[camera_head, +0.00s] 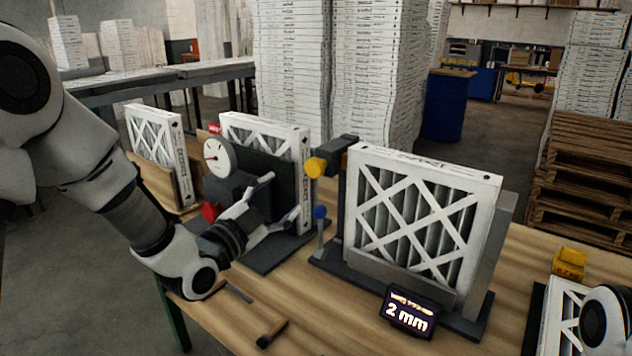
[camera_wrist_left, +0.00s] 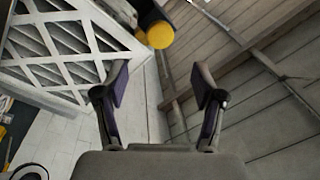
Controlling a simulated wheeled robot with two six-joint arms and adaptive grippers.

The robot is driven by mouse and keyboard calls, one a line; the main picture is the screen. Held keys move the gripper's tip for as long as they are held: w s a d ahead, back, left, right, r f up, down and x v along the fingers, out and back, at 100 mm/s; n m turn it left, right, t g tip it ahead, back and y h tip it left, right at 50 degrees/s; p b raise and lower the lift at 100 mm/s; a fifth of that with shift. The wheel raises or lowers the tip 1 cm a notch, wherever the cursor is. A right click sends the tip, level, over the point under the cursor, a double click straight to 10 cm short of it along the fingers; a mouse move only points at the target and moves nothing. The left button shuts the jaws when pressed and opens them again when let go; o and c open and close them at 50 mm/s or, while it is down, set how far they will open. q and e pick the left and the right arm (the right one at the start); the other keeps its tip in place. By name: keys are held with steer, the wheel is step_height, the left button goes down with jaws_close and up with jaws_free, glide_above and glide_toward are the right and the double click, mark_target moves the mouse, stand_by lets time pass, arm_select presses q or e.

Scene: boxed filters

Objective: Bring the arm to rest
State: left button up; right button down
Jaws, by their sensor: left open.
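My left arm comes in from the left in the head view. Its gripper (camera_head: 281,203) is open and empty, in front of the dark stand with the round dial gauge (camera_head: 217,157). In the left wrist view my open left gripper (camera_wrist_left: 160,85) has nothing between its fingers. A white-framed filter (camera_head: 418,222) stands upright in a grey fixture to the right of the gripper, apart from it. Another filter (camera_head: 266,133) stands behind the gauge, partly hidden by it. My right gripper is not seen.
A small display (camera_head: 408,313) reads "2 mm" in front of the fixture. A yellow knob (camera_head: 316,167) and a blue knob (camera_head: 320,212) stand close to the gripper. A third filter (camera_head: 160,150) stands at left. A wood-handled tool (camera_head: 271,332) lies on the bench's front edge.

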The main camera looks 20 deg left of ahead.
arm_select(q)
steer(key=s+d+f+n+g+y, duration=0.1)
steer(key=s+f+g, duration=0.2)
steer(key=f, duration=0.8)
steer(key=s+f+g, duration=0.2)
steer(key=s+f, duration=0.1)
steer(key=f, duration=0.8)
steer(key=s+d+f+n+g+y, duration=0.1)
steer(key=s+f+g, duration=0.2)
steer(key=f, duration=0.8)
steer(key=s+a+f+n+g+y, duration=0.1)
steer(key=s+f+n+g, duration=0.4)
steer(key=s, duration=0.7)
steer(key=s+a+f+n+g+y, duration=0.2)
steer(key=s+f+n+g, duration=0.3)
steer(key=s+f, duration=0.4)
steer(key=s+n, duration=0.1)
steer(key=s, duration=0.3)
steer(key=shift+s, duration=0.2)
steer(key=shift+w, duration=0.2)
